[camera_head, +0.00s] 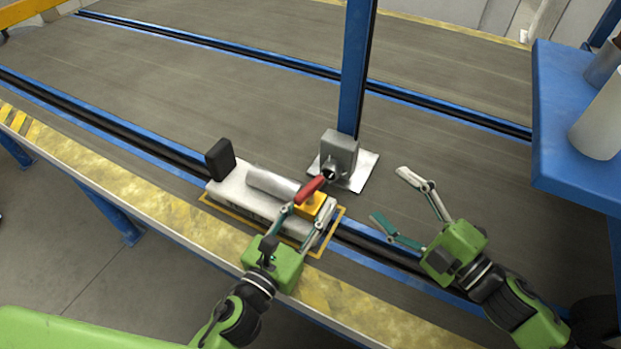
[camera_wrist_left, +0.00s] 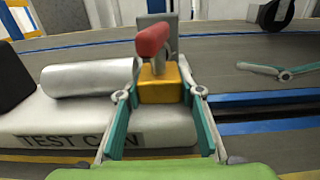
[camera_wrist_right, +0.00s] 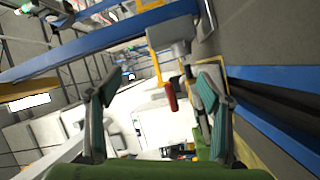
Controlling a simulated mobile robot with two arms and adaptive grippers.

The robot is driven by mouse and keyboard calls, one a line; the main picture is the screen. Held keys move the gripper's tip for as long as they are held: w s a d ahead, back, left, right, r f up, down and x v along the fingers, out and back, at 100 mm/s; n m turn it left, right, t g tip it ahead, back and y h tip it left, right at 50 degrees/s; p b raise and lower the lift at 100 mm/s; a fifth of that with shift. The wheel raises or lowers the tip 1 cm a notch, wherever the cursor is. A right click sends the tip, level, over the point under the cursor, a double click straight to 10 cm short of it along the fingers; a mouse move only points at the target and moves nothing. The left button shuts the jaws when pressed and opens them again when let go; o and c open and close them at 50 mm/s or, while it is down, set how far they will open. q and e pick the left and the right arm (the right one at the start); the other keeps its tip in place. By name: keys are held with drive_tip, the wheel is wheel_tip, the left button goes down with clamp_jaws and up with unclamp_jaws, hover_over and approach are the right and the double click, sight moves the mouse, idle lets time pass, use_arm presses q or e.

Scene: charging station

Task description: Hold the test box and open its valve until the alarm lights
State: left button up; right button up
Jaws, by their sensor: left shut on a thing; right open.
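The test box (camera_head: 230,188) is a long pale box lying on the grey deck inside a yellow outline. Part of its lettering, "TEST", shows in the left wrist view (camera_wrist_left: 70,125). It carries a black block (camera_head: 220,159), a silver cylinder (camera_head: 272,184) and a yellow valve block (camera_head: 314,204) with a red lever (camera_head: 311,189). My left gripper (camera_head: 308,211) is shut on the yellow block, one finger on each side, below the lever. My right gripper (camera_head: 390,196) is open and empty, to the right of the box. I see no lit alarm.
A blue post (camera_head: 356,70) with a grey box (camera_head: 339,152) at its foot stands just behind the test box. A blue shelf (camera_head: 565,130) with pale cylinders is at the right. A blue-edged slot runs along the deck. The deck behind is clear.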

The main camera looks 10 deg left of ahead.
sight(313, 192)
drive_tip(key=s+a+m+g+y, duration=0.25)
drive_tip(key=s+a+m, duration=0.35)
drive_tip(key=m, duration=0.5)
drive_tip(key=shift+g, duration=0.35)
drive_tip(key=x, duration=1.1)
drive_tip(key=shift+w+a+r, duration=0.1)
drive_tip(key=shift+w+a, duration=0.05)
drive_tip(key=shift+a, duration=0.25)
drive_tip(key=c, duration=1.1)
